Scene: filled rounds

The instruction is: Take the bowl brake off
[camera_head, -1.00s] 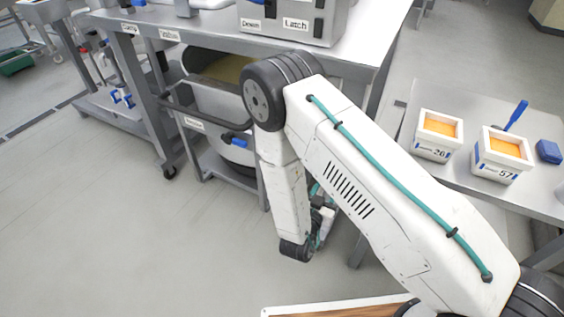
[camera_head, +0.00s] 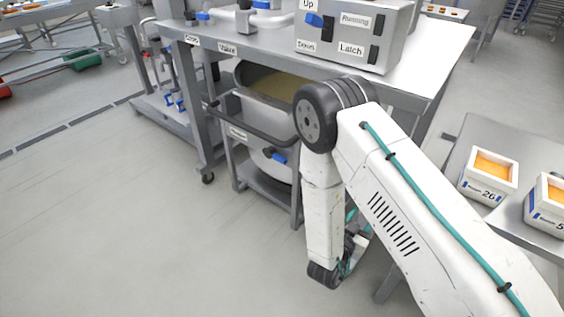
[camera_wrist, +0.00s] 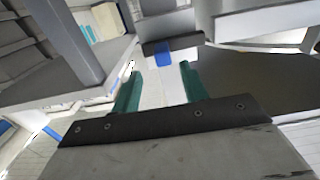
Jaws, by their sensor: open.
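The bowl (camera_head: 268,110) is a large pale vessel with yellowish contents, on a wheeled grey frame under the steel table. A dark bar handle (camera_head: 243,122) runs across its front. A blue-ended lever (camera_head: 278,157) sits low on the frame beside a white label too blurred to read; I cannot tell for sure that it is the brake. My gripper (camera_head: 352,255) hangs low right of the frame, mostly hidden by my arm. In the wrist view my gripper (camera_wrist: 160,70) has two teal fingers apart with nothing between them. A blue block (camera_wrist: 163,55) shows beyond the fingertips.
A control box (camera_head: 352,35) with Up, Down, Running and Latch labels stands on the steel table (camera_head: 425,55). A side table (camera_head: 455,170) at the right holds white boxes with orange contents, one marked 26 (camera_head: 488,178). The floor (camera_head: 130,230) at the left is clear.

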